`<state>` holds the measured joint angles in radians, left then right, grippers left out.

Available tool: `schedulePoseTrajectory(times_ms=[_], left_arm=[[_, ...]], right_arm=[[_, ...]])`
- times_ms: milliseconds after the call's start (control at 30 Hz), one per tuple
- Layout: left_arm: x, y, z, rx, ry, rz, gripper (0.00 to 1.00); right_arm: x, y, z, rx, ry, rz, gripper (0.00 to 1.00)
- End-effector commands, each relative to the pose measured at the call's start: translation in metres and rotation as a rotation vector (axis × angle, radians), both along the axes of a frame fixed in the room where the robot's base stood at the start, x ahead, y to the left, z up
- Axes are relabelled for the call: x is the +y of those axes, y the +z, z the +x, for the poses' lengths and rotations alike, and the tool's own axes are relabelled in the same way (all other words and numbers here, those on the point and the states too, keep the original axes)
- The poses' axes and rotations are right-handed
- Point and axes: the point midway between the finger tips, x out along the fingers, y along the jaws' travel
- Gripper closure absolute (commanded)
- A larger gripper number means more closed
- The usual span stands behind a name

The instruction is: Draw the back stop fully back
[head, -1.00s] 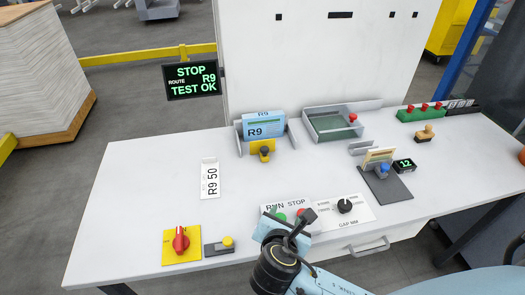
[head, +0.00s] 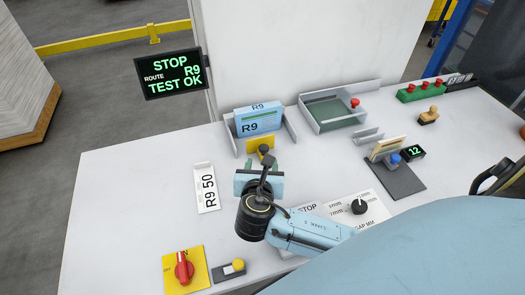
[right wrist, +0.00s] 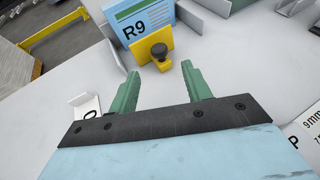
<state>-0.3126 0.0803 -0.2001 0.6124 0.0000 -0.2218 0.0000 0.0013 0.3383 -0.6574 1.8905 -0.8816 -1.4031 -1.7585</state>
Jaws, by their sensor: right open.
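A yellow plate with a dark round knob (head: 264,150), which looks like the back stop, stands on the table just in front of the blue R9 bundle (head: 258,121). In the right wrist view the yellow back stop (right wrist: 156,44) lies beyond my fingertips, its knob roughly in line with the gap. My right gripper (right wrist: 160,72) is open and empty, its green fingers apart and not touching the stop. In the head view my right gripper (head: 259,183) is short of the knob, partly hidden by its own wrist parts. My left gripper is not in view.
The R9 bundle sits between grey side walls (head: 289,124). A white R9 50 card (head: 207,187) lies to the left. A red switch (head: 184,268) is at the front, a dial panel (head: 375,210) to the right.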

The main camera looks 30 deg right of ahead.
Motion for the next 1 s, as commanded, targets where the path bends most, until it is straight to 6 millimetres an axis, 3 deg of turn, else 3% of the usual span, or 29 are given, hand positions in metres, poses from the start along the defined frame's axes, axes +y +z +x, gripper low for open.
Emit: schedulePoseTrajectory(times_ms=[167, 400, 800, 1000], left_arm=[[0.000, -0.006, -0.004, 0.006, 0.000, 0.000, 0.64], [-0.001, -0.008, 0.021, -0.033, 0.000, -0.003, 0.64], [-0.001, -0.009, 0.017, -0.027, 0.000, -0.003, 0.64], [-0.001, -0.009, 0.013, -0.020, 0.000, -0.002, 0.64]], right_arm=[[-0.021, -0.015, 0.030, -0.001, -0.001, -0.002, 0.51], [-0.039, -0.027, 0.054, -0.002, 0.000, 0.000, 0.51], [-0.043, -0.030, 0.059, -0.001, 0.001, 0.001, 0.51], [-0.043, -0.030, 0.059, -0.001, 0.001, 0.001, 0.76]])
